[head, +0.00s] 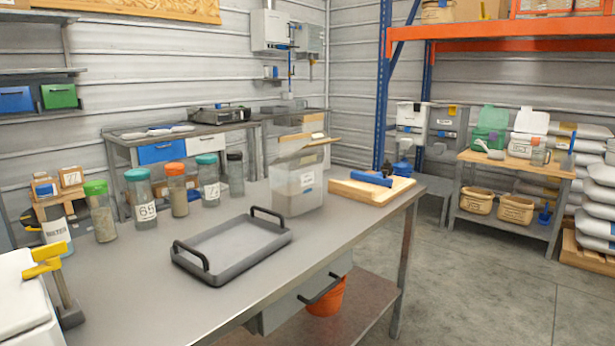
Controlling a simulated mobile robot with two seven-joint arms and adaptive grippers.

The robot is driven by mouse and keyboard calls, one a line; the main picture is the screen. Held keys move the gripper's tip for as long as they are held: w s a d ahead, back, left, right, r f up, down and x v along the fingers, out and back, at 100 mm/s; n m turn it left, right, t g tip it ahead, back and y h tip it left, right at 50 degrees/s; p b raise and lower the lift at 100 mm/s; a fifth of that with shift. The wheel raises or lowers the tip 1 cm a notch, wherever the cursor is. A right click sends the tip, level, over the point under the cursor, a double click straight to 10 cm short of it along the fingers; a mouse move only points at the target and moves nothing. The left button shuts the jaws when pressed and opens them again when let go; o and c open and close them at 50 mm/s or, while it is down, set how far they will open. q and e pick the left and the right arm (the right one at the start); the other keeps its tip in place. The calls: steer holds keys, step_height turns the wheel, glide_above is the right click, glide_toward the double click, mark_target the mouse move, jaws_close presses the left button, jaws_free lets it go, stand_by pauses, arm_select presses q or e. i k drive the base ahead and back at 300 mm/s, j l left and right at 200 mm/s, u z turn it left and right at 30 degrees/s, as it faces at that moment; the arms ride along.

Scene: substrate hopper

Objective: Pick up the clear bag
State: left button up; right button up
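No other thing that is plainly a clear bag shows. Neither of my grippers is in view.
A dark-handled grey tray (231,248) lies in front of the container. Several lidded jars (141,195) line the bench's far-left edge. A wooden board (370,188) with a blue-handled tool (371,178) lies right. A yellow-handled device (47,262) stands near left. The bench's front is clear.

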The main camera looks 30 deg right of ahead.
mark_target(296, 190)
steer(key=i+l, duration=0.15)
steer(key=l, duration=0.25)
steer(key=i+l, duration=0.1)
steer(key=l, duration=0.25)
steer(key=i+l, duration=0.15)
steer(key=l, duration=0.25)
steer(key=i+l, duration=0.1)
steer(key=l, duration=0.25)
steer(key=i+l, duration=0.15)
steer(key=l, duration=0.25)
steer(key=i+l, duration=0.1)
steer(key=l, duration=0.25)
